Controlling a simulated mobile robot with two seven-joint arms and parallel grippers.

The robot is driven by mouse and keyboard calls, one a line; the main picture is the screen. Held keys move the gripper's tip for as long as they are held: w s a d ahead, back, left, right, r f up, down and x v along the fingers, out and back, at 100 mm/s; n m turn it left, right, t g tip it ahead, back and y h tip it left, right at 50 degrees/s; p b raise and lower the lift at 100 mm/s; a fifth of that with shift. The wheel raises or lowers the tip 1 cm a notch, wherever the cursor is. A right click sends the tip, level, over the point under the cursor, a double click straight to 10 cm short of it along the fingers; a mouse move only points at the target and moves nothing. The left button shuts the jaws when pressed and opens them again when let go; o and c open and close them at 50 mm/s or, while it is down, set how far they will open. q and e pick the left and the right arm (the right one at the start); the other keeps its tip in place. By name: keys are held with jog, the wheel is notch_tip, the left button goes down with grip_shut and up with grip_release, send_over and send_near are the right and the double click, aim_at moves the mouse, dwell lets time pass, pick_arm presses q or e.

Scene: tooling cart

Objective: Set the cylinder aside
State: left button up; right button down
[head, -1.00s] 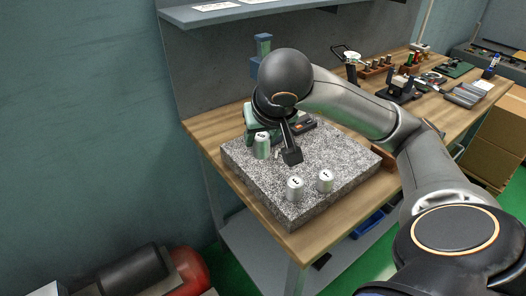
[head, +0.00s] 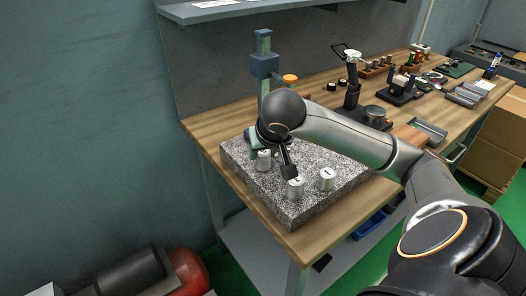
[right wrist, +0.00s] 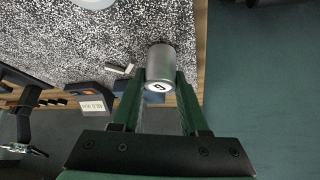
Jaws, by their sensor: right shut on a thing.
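My right gripper (head: 262,152) is over the left part of the speckled granite plate (head: 290,212), its green fingers partly hidden by my wrist. It is shut on a small silver cylinder (head: 264,161). In the right wrist view this cylinder (right wrist: 160,62) sits between the two fingertips, with a dark number on its pale end face. I cannot tell whether it touches the plate. Two similar cylinders stand upright on the plate, one near the front (head: 295,188) and one to its right (head: 327,180). My left gripper is not in view.
A blue-green stand (head: 264,68) rises behind my right wrist. A black-handled device (head: 352,85) and grey trays (head: 430,131) are farther right. The plate's front corner is clear.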

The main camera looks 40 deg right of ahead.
jog(key=shift+f, duration=0.1)
jog(key=c, duration=0.9)
grip_release()
jog(key=shift+f, duration=0.1)
jog(key=o, duration=0.5)
